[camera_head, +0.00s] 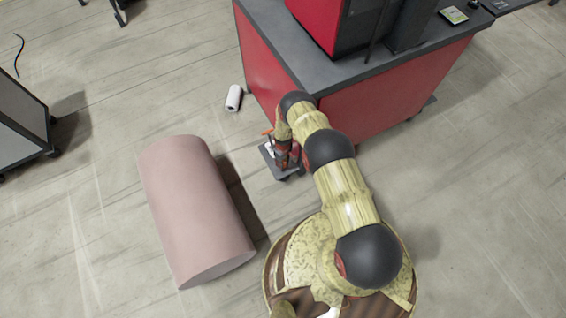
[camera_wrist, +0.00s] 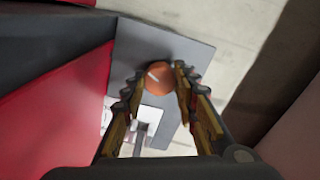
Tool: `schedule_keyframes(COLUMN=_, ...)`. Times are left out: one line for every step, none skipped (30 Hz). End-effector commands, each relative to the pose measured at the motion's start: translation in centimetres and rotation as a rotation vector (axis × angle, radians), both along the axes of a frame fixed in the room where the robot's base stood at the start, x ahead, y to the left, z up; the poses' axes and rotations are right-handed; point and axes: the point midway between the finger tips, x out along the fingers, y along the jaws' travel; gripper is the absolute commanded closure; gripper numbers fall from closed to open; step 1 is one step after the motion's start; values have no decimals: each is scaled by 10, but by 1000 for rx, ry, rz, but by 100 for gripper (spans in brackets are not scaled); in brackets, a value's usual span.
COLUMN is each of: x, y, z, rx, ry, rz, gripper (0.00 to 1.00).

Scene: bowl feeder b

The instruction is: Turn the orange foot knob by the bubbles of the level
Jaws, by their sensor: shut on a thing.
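In the head view my gripper (camera_head: 284,160) is down at the small grey plate (camera_head: 266,158) beside the red cabinet, and my arm hides most of the knob. A white part lies on the plate. I cannot make out the level or its bubbles.
The red cabinet (camera_head: 268,75) with a dark top stands right beside my gripper. A large pink cylinder (camera_head: 195,210) lies on the floor to the left. A small white roll (camera_head: 234,97) lies near the cabinet.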

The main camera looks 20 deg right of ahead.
Motion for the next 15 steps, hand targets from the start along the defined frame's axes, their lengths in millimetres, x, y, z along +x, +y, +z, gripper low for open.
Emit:
schedule_keyframes(x=0, y=0, z=0, rx=0, ry=0, rz=14, gripper=96)
schedule_keyframes(x=0, y=0, z=0, rx=0, ry=0, rz=21, gripper=96)
schedule_keyframes(x=0, y=0, z=0, rx=0, ry=0, rz=30, gripper=96)
schedule_keyframes(x=0, y=0, z=0, rx=0, ry=0, rz=36, gripper=96)
schedule_keyframes(x=0, y=0, z=0, rx=0, ry=0, rz=41, gripper=96)
schedule_keyframes(x=0, y=0, z=0, rx=1, ry=-1, rz=45, gripper=96)
schedule_keyframes(x=0, y=0, z=0, rx=1, ry=-1, rz=48, gripper=96)
schedule_keyframes(x=0, y=0, z=0, rx=1, ry=-1, rz=50, gripper=96)
schedule_keyframes(x=0, y=0, z=0, rx=1, ry=-1, rz=52, gripper=96)
schedule_keyframes(x=0, y=0, z=0, rx=1, ry=-1, rz=53, gripper=96)
schedule_keyframes(x=0, y=0, z=0, rx=1, ry=-1, rz=53, gripper=96)
schedule_keyframes(x=0, y=1, z=0, rx=1, ry=-1, rz=53, gripper=96)
schedule_keyframes(x=0, y=1, z=0, rx=1, ry=-1, rz=54, gripper=96)
schedule_keyframes(x=0, y=0, z=0, rx=1, ry=-1, rz=53, gripper=96)
schedule_keyframes(x=0, y=0, z=0, rx=1, ry=-1, rz=53, gripper=96)
